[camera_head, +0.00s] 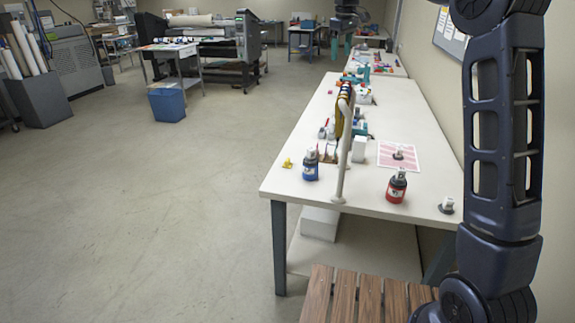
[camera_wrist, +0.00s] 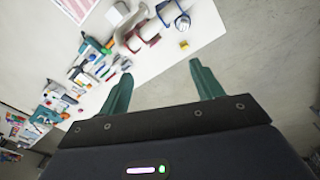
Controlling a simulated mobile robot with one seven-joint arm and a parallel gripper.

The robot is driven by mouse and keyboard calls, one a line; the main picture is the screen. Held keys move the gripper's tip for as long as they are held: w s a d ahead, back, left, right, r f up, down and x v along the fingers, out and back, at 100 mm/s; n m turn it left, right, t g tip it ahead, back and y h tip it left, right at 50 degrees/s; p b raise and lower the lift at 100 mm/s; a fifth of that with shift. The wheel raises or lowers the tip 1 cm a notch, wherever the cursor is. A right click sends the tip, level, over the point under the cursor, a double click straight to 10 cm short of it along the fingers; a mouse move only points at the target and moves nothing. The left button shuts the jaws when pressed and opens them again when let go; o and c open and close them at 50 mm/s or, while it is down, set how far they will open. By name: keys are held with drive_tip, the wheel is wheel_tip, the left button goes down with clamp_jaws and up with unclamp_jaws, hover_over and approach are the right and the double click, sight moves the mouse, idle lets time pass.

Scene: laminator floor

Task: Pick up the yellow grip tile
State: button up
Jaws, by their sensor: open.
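The yellow grip tile (camera_head: 287,163) is a small yellow piece lying on the white worktable (camera_head: 375,202), close to its left edge and beside a blue bottle (camera_head: 310,165). In the wrist view a small yellow piece (camera_wrist: 184,45), which looks like the same tile, lies near the table edge, beyond my fingertips. My gripper (camera_head: 341,54) hangs at the top of the head view, well apart from the tile. Its two teal fingers (camera_wrist: 161,70) are spread with nothing between them.
A red bottle (camera_head: 396,187) and a pink-patterned sheet (camera_head: 399,156) are on the table's right. A white post with a rail (camera_head: 342,150) rises near the tile. Small tools crowd the table's far part. A slatted wooden surface (camera_head: 357,297) is in front.

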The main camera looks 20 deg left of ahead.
drive_tip(key=w+a+f+n, duration=0.2)
drive_tip(key=w+a+f, duration=0.15)
drive_tip(key=a, duration=0.55)
drive_tip(key=n+g, duration=0.1)
drive_tip(key=n, duration=0.2)
hover_over(287, 159)
wheel_tip(287, 159, down, 7)
wheel_tip(287, 159, down, 35)
drive_tip(key=shift+a+f, duration=0.1)
drive_tip(key=shift+s+d+f, duration=0.1)
drive_tip(key=shift+d+f, duration=0.05)
drive_tip(key=shift+f, duration=1.15)
drive_tip(key=shift+d+f, duration=0.1)
drive_tip(key=shift+f, duration=1.2)
drive_tip(key=c, duration=1.2)
drive_tip(key=shift+r, duration=0.15)
